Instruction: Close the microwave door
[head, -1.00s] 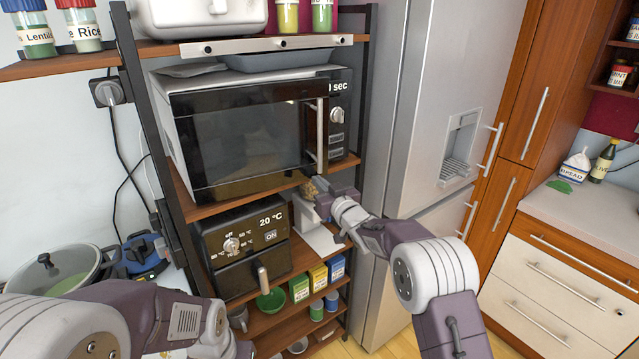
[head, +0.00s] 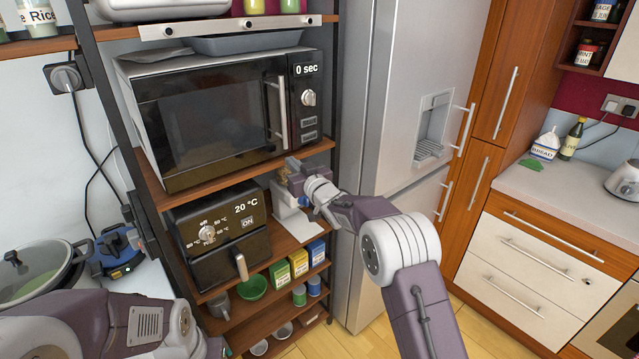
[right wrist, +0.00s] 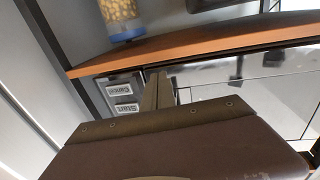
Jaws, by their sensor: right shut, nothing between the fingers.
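The microwave (head: 222,110) stands on the middle shelf in the head view. Its dark glass door (head: 215,118) lies about flush with the front, and the control panel beside it shows fully. The silver door handle (head: 281,110) is upright at the door's right edge. My right gripper (head: 292,164) is shut and empty, just below the microwave's lower right front. In the right wrist view its fingers (right wrist: 158,82) are together beside the Start and Cancel buttons (right wrist: 124,98). Contact with the microwave cannot be told. My left arm shows at the lower left, its fingers out of view.
An air fryer (head: 220,240) stands on the shelf below, with a white dispenser (head: 292,205) to its right. The fridge (head: 400,120) stands close on the right. Shelf posts and boards border the microwave. A pot (head: 40,270) sits at the far left.

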